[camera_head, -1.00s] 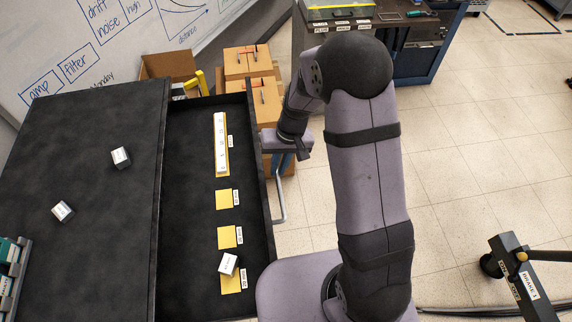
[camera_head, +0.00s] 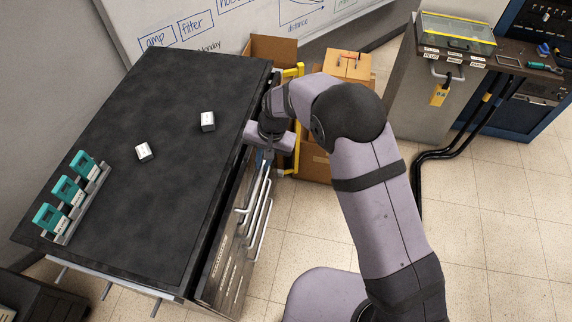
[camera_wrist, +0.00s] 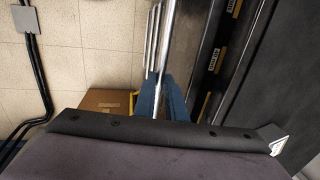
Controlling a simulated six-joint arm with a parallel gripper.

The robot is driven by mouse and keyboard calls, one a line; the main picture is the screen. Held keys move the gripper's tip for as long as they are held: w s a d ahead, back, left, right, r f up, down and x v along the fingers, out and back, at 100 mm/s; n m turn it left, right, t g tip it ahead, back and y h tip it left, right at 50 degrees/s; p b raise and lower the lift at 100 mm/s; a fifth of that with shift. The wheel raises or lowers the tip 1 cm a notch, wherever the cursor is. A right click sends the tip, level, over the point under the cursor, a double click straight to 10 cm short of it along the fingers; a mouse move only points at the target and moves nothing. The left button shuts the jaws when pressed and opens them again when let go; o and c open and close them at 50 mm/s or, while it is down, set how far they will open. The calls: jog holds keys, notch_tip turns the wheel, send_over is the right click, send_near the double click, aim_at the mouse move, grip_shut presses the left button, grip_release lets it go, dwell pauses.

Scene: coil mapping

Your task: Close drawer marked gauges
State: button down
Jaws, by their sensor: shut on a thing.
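The drawer (camera_head: 238,178) is at the right side of the dark-topped cabinet, mostly pushed in. A narrow dark strip of its inside shows between its front and the top's edge. In the wrist view, yellow patches and small white labels lie along this strip of the drawer (camera_wrist: 211,75). My gripper (camera_head: 265,158) is at the far end of the drawer front, shut on the drawer's handle. In the wrist view, the blue fingers of my gripper (camera_wrist: 161,97) are on either side of the long metal handle (camera_wrist: 170,45). I cannot read a gauges label.
The cabinet top (camera_head: 150,190) carries two small white-and-black blocks (camera_head: 207,121) (camera_head: 143,151) and a rack of teal items (camera_head: 68,190). More handles (camera_head: 262,215) show lower on the same side. Cardboard boxes (camera_head: 348,68) and a yellow frame (camera_head: 298,72) stand behind my gripper.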

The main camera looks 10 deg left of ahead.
aim_at(251, 167)
jog(key=a, duration=0.3)
jog(key=shift+a+r, duration=0.1)
jog(key=c, duration=1.8)
grip_release()
jog(key=shift+a, duration=0.15)
jog(key=shift+d+r+b, duration=0.2)
jog(key=shift+r+b, duration=0.15)
jog(key=shift+b, duration=0.05)
jog(key=shift+d+r+b, duration=0.2)
jog(key=shift+r+b, duration=0.2)
jog(key=shift+r, duration=0.65)
jog(key=shift+d+r+b, duration=0.25)
jog(key=shift+r+b, duration=0.1)
jog(key=shift+r, duration=0.75)
jog(key=shift+d+r+b, duration=0.2)
jog(key=shift+r+b, duration=0.2)
jog(key=shift+r, duration=0.65)
